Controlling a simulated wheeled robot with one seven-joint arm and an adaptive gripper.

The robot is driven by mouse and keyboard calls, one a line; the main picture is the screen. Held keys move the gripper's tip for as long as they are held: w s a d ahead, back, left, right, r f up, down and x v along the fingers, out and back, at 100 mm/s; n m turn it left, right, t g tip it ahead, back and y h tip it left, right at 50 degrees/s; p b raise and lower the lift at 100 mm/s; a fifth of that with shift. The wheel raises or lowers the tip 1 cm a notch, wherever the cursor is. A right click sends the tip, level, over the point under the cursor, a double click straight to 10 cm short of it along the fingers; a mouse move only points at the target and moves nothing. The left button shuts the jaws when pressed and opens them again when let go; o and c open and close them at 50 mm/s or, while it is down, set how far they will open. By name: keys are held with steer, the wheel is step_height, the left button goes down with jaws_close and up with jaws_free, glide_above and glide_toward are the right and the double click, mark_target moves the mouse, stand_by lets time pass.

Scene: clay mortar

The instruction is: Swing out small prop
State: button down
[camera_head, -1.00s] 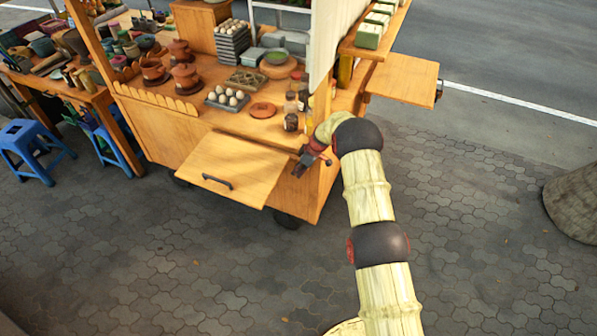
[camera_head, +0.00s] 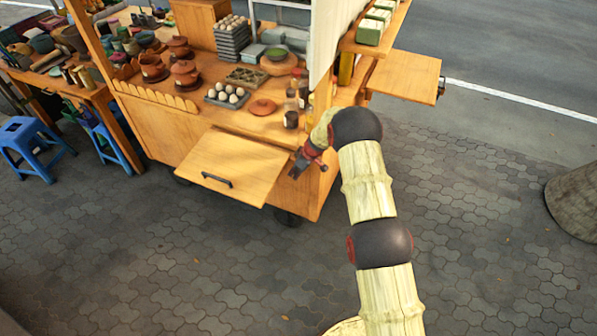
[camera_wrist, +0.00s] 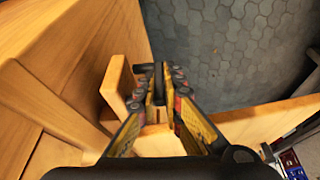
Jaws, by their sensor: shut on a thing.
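In the head view my gripper (camera_head: 300,164) is at the front right of the wooden cart, just right of the drop leaf (camera_head: 228,163) with its dark handle. In the wrist view my gripper (camera_wrist: 159,84) has its fingers closed around a thin dark piece, which looks like a grip on the small wooden prop (camera_wrist: 155,143). The prop's pale wood shows between and behind the fingers; the fingers hide part of it. Another upright wooden piece (camera_wrist: 117,85) stands just left of the fingers; whether it belongs to the prop I cannot tell. The head view hides the prop.
The cart top holds eggs in a tray (camera_head: 227,96), clay pots (camera_head: 186,72) and bottles (camera_head: 291,106). A side shelf (camera_head: 405,77) juts out at the right. Blue stools (camera_head: 34,146) stand at the left. The paving (camera_head: 200,270) in front is clear.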

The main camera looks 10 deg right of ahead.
steer(key=s+a, duration=0.2)
steer(key=shift+s+a+f, duration=0.1)
steer(key=shift+s+a, duration=0.1)
steer(key=shift+a, duration=0.1)
steer(key=c, duration=2.2)
jaws_free()
steer(key=shift+w, duration=0.1)
steer(key=shift+d, duration=0.1)
steer(key=shift+w, duration=0.1)
steer(key=v, duration=1.2)
steer(key=shift+d, duration=0.1)
steer(key=shift+c, duration=0.4)
